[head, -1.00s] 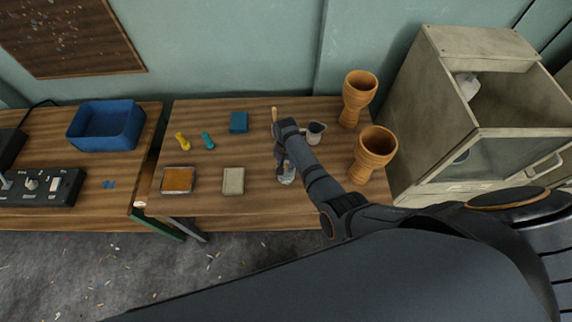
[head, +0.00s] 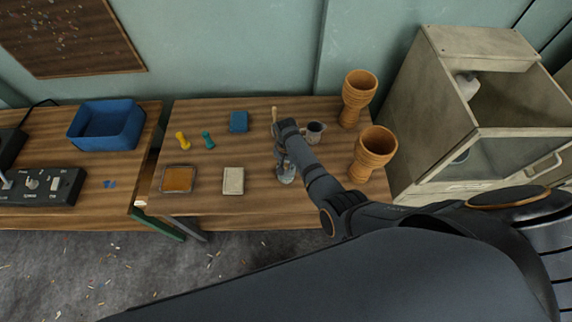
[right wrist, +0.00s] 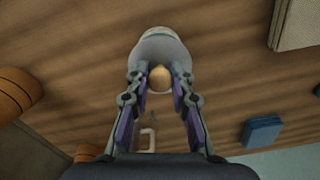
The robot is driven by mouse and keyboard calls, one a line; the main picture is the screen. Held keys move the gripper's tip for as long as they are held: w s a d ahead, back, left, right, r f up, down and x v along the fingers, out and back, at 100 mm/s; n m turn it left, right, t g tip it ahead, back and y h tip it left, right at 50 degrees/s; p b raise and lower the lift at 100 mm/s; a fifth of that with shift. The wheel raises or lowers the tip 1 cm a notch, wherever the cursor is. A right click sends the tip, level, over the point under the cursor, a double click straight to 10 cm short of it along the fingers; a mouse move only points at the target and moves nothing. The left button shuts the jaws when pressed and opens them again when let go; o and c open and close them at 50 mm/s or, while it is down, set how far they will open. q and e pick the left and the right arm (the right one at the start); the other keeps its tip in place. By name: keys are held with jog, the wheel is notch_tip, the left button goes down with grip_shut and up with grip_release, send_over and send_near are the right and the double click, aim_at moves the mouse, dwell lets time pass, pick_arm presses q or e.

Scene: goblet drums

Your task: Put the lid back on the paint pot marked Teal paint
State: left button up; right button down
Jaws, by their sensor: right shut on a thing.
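My right gripper (right wrist: 160,100) points down over the table in the head view (head: 281,152). In the right wrist view its fingers close on a small tan knob (right wrist: 160,77) with a pale grey rounded body (right wrist: 160,48) around it. This appears to be a lid; whether it touches a pot underneath is unclear. A pale grey thing shows under the fingers in the head view (head: 286,175). A small grey cup-like pot (head: 316,128) stands just right of my wrist, dark inside. No Teal paint marking is readable. My left gripper is not in view.
Two orange goblet drums (head: 360,92) (head: 375,147) stand to the right, near a cabinet (head: 440,100). A blue block (head: 239,122), a beige block (head: 233,181), yellow and teal pieces (head: 182,141) (head: 208,140) and an orange tray (head: 163,180) lie left. A tan stick (head: 275,114) stands behind.

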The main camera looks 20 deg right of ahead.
dwell(0.4)
jog(key=c, duration=0.6)
grip_release()
notch_tip(320, 180, up, 7)
jog(key=p, duration=0.7)
jog(key=shift+r+p, duration=0.1)
jog(key=shift+p, duration=0.25)
grip_shut()
dwell(0.6)
jog(key=shift+f, duration=0.2)
dwell(0.4)
